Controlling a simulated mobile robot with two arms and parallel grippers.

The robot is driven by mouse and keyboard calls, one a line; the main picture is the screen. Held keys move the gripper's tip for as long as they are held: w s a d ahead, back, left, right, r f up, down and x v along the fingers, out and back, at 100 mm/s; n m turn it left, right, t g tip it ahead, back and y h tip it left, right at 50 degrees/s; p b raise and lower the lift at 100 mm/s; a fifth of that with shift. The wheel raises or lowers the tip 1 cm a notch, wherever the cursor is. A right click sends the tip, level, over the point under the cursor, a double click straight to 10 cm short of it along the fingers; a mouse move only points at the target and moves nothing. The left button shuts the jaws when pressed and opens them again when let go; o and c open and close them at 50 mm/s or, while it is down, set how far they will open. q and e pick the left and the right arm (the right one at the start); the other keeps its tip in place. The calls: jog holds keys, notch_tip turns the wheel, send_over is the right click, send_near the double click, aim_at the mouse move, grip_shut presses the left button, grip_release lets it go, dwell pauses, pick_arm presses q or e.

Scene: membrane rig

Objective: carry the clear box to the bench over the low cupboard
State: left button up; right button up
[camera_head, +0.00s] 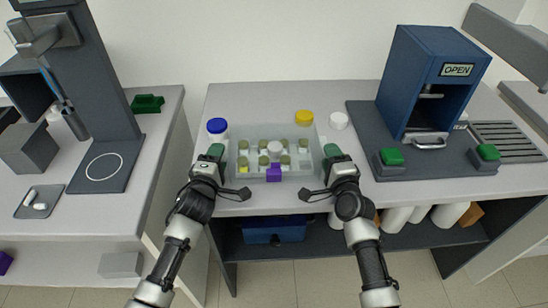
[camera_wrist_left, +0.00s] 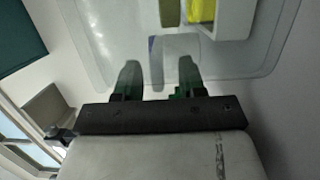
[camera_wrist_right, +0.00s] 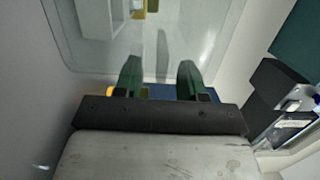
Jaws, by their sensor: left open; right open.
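The clear box (camera_head: 305,176) stands on the middle bench (camera_head: 350,200) near its front edge. Inside it are a white rack with several olive and yellow pieces and a white round piece; a purple block (camera_head: 274,173) shows at its front. My left gripper (camera_head: 215,151) is open at the box's left end, and my right gripper (camera_head: 333,151) is open at its right end. In the left wrist view the box wall (camera_wrist_left: 95,45) lies just beyond the open fingers (camera_wrist_left: 158,80). The right wrist view shows the same (camera_wrist_right: 190,40). I cannot tell whether the fingers touch it.
A blue-lidded jar (camera_head: 217,127), a yellow lid (camera_head: 304,117) and a white lid (camera_head: 338,120) are close behind the box. A blue press (camera_head: 430,85) stands right. A gap separates the left bench (camera_head: 100,215). Below the middle bench are a blue case (camera_head: 275,232) and white rolls (camera_head: 397,217).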

pick_arm(q)
jog(key=shift+w+d, duration=0.15)
jog(key=shift+w, duration=0.45)
pick_arm(e)
jog(key=shift+w+a, duration=0.15)
jog(key=shift+w, duration=0.4)
pick_arm(q)
grip_shut()
pick_arm(e)
grip_shut()
pick_arm(q)
jog(key=shift+r, duration=0.1)
pick_arm(e)
jog(key=shift+r, duration=0.1)
